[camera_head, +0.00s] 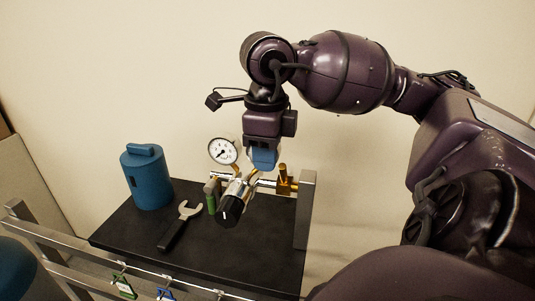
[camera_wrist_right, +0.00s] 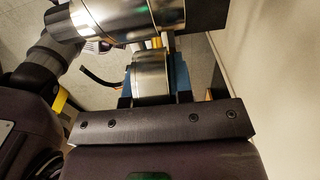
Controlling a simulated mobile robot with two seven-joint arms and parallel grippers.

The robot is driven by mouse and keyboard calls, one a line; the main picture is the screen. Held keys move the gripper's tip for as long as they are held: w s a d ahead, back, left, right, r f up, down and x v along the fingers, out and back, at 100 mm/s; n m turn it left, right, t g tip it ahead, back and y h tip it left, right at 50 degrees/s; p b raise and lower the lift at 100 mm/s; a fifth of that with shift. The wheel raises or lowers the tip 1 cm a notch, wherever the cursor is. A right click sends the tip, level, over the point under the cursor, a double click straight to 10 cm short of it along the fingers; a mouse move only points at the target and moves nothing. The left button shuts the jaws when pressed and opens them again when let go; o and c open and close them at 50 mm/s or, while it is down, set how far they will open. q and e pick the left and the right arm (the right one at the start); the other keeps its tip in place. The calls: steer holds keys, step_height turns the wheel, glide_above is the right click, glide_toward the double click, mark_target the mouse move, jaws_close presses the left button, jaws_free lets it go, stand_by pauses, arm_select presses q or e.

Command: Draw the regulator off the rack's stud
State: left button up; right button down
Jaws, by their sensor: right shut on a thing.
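The regulator (camera_head: 237,190) is a silver and brass body with a black knob (camera_head: 231,212) at its front and a round white dial gauge (camera_head: 223,151) at its upper left. My right gripper (camera_head: 263,162) comes down from above with blue fingertips and is shut on the regulator. In the right wrist view the gripper (camera_wrist_right: 155,85) has its blue fingers on both sides of a shiny metal cylinder of the regulator (camera_wrist_right: 152,75). A brass fitting (camera_head: 285,180) is beside the grey rack post (camera_head: 305,208). The stud itself is hidden or too small to tell. My left gripper is out of view.
A blue canister (camera_head: 147,180) stands at the left of the black bench top (camera_head: 250,263). An open-ended wrench (camera_head: 178,228) lies in front of it. A rail with green (camera_head: 123,288) and blue (camera_head: 165,294) tags runs along the front. A wall is close behind.

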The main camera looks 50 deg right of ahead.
mark_target(249, 152)
steer(key=shift+r, duration=0.1)
steer(key=shift+w+a, duration=0.15)
steer(key=shift+w, duration=0.05)
steer(key=shift+w+a+b, duration=0.3)
steer(key=shift+w+b, duration=0.15)
steer(key=shift+w, duration=0.15)
steer(key=shift+w+a+b, duration=0.3)
steer(key=shift+w+b, duration=0.1)
steer(key=shift+w, duration=0.2)
steer(key=shift+w+a, duration=0.1)
steer(key=shift+w, duration=0.1)
